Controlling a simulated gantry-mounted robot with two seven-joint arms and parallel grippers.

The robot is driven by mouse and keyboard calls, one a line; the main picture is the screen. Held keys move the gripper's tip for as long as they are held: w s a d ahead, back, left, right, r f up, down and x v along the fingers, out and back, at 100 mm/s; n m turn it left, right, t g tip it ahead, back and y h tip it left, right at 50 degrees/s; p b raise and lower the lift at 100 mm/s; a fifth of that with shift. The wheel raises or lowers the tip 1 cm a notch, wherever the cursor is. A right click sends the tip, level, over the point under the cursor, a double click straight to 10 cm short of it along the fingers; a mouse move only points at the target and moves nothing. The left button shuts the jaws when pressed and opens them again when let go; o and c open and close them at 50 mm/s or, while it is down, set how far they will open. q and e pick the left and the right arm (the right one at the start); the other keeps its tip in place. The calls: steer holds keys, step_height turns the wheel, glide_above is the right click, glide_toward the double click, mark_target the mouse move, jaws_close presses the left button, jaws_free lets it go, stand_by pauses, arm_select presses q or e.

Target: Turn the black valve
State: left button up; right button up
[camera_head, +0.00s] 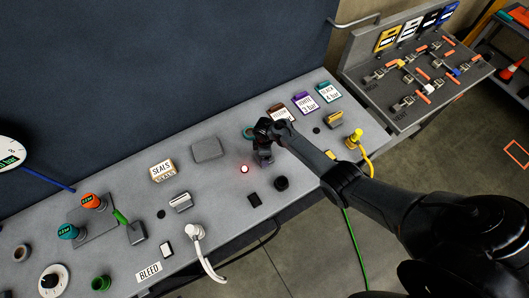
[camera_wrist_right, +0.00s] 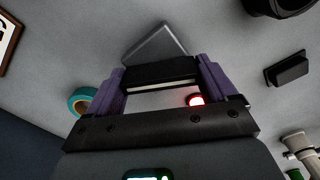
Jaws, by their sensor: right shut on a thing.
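My right gripper (camera_head: 262,158) is low over the grey bench, left of the row of label cards. In the right wrist view, its purple fingers (camera_wrist_right: 162,82) are shut on a black block (camera_wrist_right: 162,73) with a pale lower edge. I cannot tell what this block is, and in the head view the arm hides it. A valve panel (camera_head: 373,92) stands at the upper right, with several small valves with orange handles and coloured cards above. I cannot tell which valve is the black one. My left gripper is not in view.
A yellow plug with cable (camera_head: 355,137) stands at the right end. A dark wall closes the back.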

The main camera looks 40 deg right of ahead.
steer(key=n, duration=0.4)
steer(key=shift+n, duration=0.9)
steer(key=o, duration=0.8)
steer(key=shift+o, duration=0.2)
steer(key=shift+r, duration=0.1)
